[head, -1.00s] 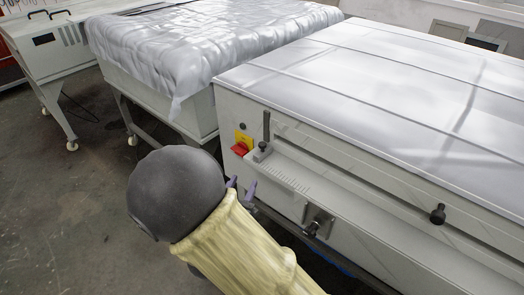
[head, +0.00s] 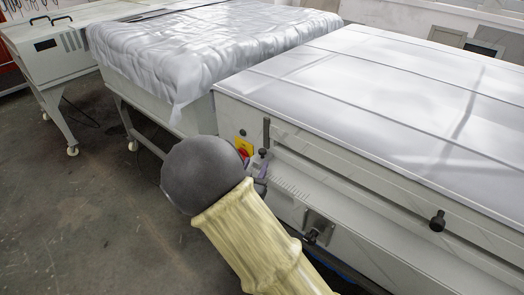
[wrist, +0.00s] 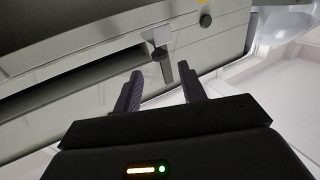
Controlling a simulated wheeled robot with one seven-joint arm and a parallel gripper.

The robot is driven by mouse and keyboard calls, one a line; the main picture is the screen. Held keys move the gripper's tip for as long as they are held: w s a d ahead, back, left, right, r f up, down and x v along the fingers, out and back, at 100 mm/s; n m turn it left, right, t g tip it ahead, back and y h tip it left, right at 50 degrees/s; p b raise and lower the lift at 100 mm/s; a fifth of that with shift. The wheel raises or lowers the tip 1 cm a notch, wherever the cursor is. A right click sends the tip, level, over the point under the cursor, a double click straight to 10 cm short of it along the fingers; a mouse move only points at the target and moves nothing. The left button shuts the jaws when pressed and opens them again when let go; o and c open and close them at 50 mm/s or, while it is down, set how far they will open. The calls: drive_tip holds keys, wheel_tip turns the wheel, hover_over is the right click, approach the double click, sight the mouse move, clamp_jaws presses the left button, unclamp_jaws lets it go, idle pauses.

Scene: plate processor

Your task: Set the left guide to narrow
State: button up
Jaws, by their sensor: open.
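The left guide is a small block with a black knob (head: 264,153) at the left end of the processor's feed ledge (head: 300,193). A dark upright bar (head: 266,131) stands just behind it. My gripper (head: 263,171) is at the ledge's left end, close in front of the knob, and my wrist hides part of this area. In the wrist view my open gripper (wrist: 160,82) has one finger to each side of the guide knob (wrist: 160,53), which shows just beyond the fingertips. No contact is visible, and the jaws are empty.
A yellow plate with a red switch (head: 244,147) is partly hidden behind my wrist. Another black knob (head: 437,220) sits on the processor's front at right. A lower bracket (head: 318,228) juts out below the ledge. A foil-covered table (head: 190,118) stands at left.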

sight(261, 154)
drive_tip(key=x, duration=0.7)
drive_tip(key=shift+w, duration=0.3)
clamp_jaws()
